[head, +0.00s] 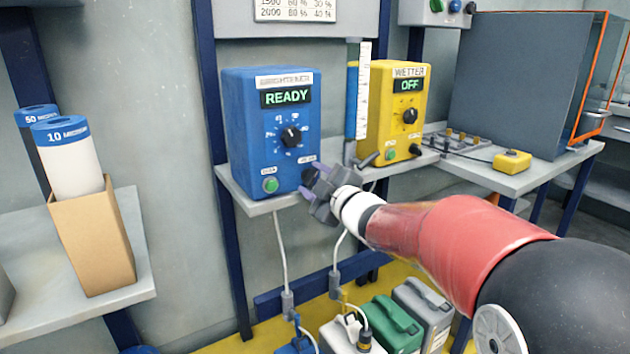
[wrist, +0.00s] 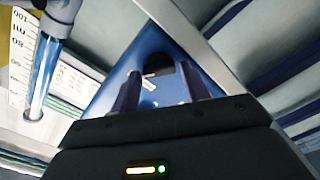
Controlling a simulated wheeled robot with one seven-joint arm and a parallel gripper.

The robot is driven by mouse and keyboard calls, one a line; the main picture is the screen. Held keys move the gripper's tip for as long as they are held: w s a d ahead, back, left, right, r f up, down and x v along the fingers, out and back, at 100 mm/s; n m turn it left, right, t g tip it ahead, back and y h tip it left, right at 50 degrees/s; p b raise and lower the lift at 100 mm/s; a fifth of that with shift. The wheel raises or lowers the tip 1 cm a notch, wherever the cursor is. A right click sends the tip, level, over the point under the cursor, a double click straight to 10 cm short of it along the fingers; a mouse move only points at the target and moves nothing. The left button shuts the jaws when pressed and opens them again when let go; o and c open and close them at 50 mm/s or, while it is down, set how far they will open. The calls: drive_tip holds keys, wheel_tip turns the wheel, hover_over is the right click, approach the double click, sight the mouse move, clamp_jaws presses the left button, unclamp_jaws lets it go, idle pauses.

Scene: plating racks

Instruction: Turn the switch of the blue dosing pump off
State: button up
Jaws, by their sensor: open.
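The blue dosing pump (head: 244,130) stands on a grey shelf left of centre in the head view. Its display reads READY, with a black dial below and a green-lit button at its lower left. The black switch (head: 309,178) at its lower right is partly hidden by my gripper (head: 318,190). In the wrist view the pump (wrist: 120,88) fills the middle, with a dark round part (wrist: 187,75) beyond and between the fingers. My gripper (wrist: 168,92) is open and empty, close in front of the switch; I cannot tell if it touches.
The yellow WETTER pump (head: 386,110), reading OFF, and a graduated tube (head: 363,90) stand just right of the blue pump. Canisters (head: 392,325) with hoses stand below the shelf (head: 255,207). A box with cartridges (head: 92,240) is at left.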

drive_tip(key=c, duration=0.7)
drive_tip(key=shift+f+n+b, duration=0.15)
drive_tip(key=shift+n+b, duration=0.15)
drive_tip(key=shift+b, duration=0.25)
drive_tip(key=n+b, duration=0.1)
drive_tip(key=b, duration=0.1)
drive_tip(key=shift+f+n+b, duration=0.2)
drive_tip(key=shift+n+b, duration=0.2)
drive_tip(key=n+b, duration=0.3)
drive_tip(key=b, duration=0.1)
drive_tip(key=shift+f, duration=0.1)
drive_tip(key=n+b, duration=0.3)
drive_tip(key=n, duration=0.2)
drive_tip(key=shift+b, duration=0.3)
drive_tip(key=shift+n+b, duration=1.1)
drive_tip(key=shift+n, duration=0.6)
